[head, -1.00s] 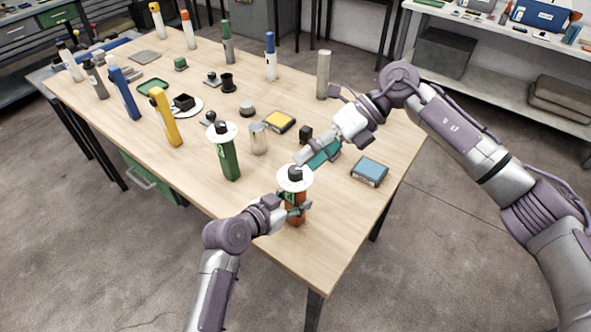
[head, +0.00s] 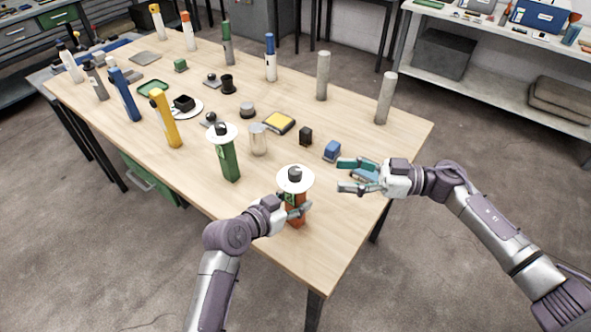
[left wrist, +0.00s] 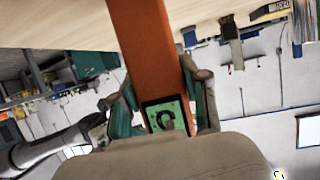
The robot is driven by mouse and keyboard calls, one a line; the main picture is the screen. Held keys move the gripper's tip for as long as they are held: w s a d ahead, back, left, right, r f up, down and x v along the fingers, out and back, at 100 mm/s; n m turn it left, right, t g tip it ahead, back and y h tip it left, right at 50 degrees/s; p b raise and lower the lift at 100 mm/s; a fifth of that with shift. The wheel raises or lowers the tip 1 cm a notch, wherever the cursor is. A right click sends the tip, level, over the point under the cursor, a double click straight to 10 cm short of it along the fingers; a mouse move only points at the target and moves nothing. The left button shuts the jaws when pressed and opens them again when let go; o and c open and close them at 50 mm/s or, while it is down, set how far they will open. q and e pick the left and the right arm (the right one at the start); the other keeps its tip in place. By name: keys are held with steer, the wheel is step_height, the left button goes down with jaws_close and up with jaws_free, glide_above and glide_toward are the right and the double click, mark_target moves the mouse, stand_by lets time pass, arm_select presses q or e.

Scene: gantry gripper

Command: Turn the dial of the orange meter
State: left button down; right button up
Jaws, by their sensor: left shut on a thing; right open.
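The orange meter (head: 294,218) stands upright near the front right edge of the table, with a white disc (head: 307,181) and a dark dial (head: 295,173) on top. My left gripper (head: 297,211) is shut around the meter's orange body, below the disc. The left wrist view shows the orange body (left wrist: 148,50) between the two fingers (left wrist: 165,115), with a green label marked by a dark shape (left wrist: 166,116). My right gripper (head: 342,176) is open and empty, to the right of the meter and apart from it.
A green meter (head: 229,160) with a similar white disc stands to the left. Grey posts (head: 385,98) stand further back. The table front (head: 262,225) is mostly bare.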

mark_target(296, 170)
steer(key=a, duration=0.7)
steer(key=w+a, duration=0.1)
steer(key=a, duration=0.3)
jaws_close()
